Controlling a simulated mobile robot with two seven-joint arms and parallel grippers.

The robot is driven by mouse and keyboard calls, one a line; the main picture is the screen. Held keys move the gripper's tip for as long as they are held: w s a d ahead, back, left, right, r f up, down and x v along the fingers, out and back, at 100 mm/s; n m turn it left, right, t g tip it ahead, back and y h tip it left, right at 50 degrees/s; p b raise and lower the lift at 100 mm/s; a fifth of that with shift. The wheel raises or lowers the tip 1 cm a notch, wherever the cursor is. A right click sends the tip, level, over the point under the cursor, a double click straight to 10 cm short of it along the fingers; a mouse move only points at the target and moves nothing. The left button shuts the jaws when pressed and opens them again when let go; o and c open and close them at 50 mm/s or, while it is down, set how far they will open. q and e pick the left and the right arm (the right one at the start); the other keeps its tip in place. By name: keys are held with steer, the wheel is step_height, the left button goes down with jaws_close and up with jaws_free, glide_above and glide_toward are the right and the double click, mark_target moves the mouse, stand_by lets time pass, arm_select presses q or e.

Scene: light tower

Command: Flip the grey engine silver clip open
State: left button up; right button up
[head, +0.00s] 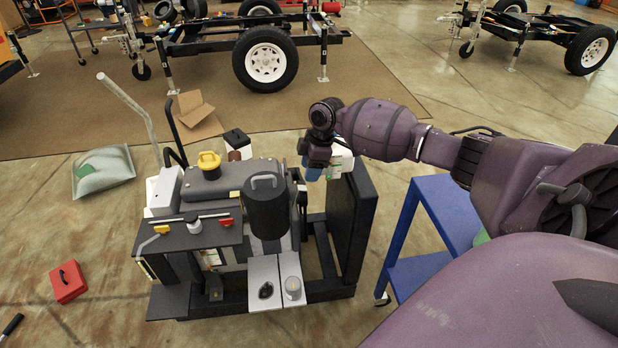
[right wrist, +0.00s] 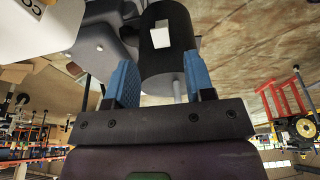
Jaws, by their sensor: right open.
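The engine (head: 205,185) stands on a dark frame in the middle of the head view. A black upright cylinder (head: 267,212) with a grey handle on top (head: 264,180) is at its front right. In the right wrist view the black cylinder (right wrist: 165,70) lies ahead, with a small pale silver clip (right wrist: 161,34) on its surface. My right gripper (head: 312,172) is behind and right of the cylinder, with blue fingers pointing down. My left gripper is out of view.
A dark upright panel (head: 355,215) stands right of the engine, below my right arm. A blue cart (head: 440,215) is beside it. A red box (head: 68,282) and a grey-green bag (head: 104,170) lie on the floor at left. Trailer frames (head: 250,35) stand behind.

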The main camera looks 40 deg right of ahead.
steer(key=p+v, duration=0.1)
steer(key=v, duration=0.4)
steer(key=shift+s+r, duration=0.1)
